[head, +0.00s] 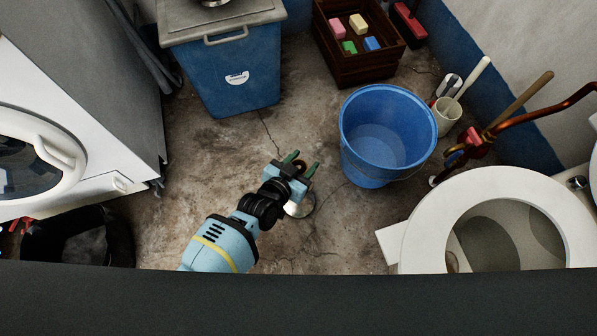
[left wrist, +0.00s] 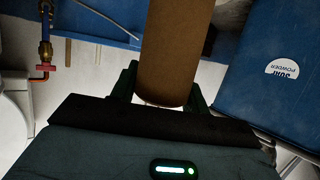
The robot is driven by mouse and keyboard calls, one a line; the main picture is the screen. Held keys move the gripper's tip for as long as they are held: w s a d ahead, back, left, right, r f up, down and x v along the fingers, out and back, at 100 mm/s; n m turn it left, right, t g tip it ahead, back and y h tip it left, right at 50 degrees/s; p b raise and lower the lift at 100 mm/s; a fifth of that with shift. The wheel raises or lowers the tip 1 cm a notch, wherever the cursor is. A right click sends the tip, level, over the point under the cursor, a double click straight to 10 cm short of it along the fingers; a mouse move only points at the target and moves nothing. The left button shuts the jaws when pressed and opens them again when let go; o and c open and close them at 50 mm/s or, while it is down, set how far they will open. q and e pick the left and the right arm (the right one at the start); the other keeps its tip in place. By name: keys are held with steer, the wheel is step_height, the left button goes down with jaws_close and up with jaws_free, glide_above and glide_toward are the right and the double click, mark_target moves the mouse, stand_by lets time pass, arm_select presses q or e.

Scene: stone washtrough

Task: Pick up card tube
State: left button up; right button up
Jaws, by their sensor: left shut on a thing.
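The brown card tube (left wrist: 177,50) stands out between the two green fingers of my left gripper (left wrist: 163,88) in the left wrist view. The fingers are shut on its near end, one on each side. In the head view my left gripper (head: 302,163) is over the concrete floor, left of the blue bucket. The tube (head: 299,166) shows there only as a small brown end between the fingers. My right gripper is in neither view.
A blue bucket (head: 388,130) stands close to the right. A blue powder bin (head: 230,75) and a dark wooden crate (head: 360,66) with coloured blocks stand behind. A toilet (head: 420,225) is at right, a white washing machine (head: 75,150) at left. Floor left of the gripper is clear.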

arm_select(q)
steer(key=shift+r, duration=0.15)
steer(key=shift+c, duration=0.4)
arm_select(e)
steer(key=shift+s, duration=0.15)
